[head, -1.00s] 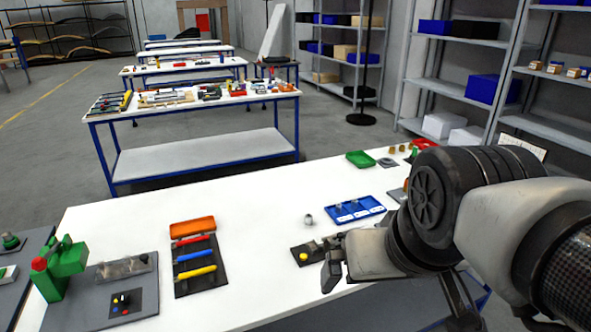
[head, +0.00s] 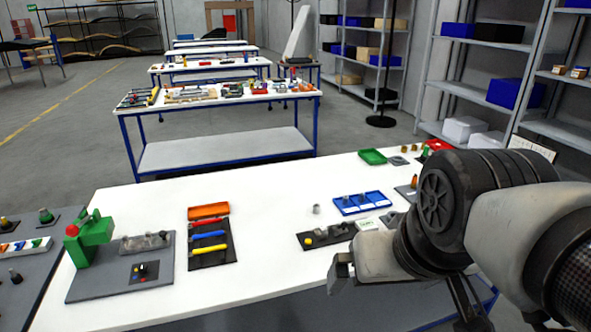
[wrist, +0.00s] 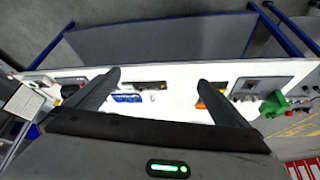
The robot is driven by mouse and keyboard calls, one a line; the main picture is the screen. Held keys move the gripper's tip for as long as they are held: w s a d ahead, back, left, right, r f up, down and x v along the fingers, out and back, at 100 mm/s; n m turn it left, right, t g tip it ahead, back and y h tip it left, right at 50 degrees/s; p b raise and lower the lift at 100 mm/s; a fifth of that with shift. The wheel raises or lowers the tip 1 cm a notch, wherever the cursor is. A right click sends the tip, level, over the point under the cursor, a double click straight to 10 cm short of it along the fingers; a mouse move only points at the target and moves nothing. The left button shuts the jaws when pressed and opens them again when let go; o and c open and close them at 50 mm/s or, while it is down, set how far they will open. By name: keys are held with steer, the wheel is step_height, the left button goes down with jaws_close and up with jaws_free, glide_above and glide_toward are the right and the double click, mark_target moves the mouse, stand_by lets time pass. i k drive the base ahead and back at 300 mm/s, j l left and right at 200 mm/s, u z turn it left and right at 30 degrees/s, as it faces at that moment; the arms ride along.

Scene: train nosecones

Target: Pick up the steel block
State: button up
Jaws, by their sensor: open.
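My gripper (head: 341,275) is at the front edge of the white table in the head view, below the black mat. In the wrist view my gripper (wrist: 159,77) is open and empty, its two fingers wide apart. A small grey metal piece (head: 316,209) stands on the table left of the blue tray. A black mat (head: 312,245) holds a yellow knob and a dark grey block-like piece (head: 338,230). I cannot tell which of these is the steel block. The mat also shows between the fingers in the wrist view (wrist: 150,86).
A blue tray (head: 376,207) with grey pegs is right of the grey piece. An orange tray (head: 208,211) and a mat with coloured tools are left. A green clamp (head: 95,232) stands on a grey plate at far left. The table's middle is clear.

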mark_target(324, 230)
steer(key=i+l, duration=0.1)
steer(key=i, duration=0.3)
steer(key=i+l+u, duration=0.1)
steer(key=i, duration=0.35)
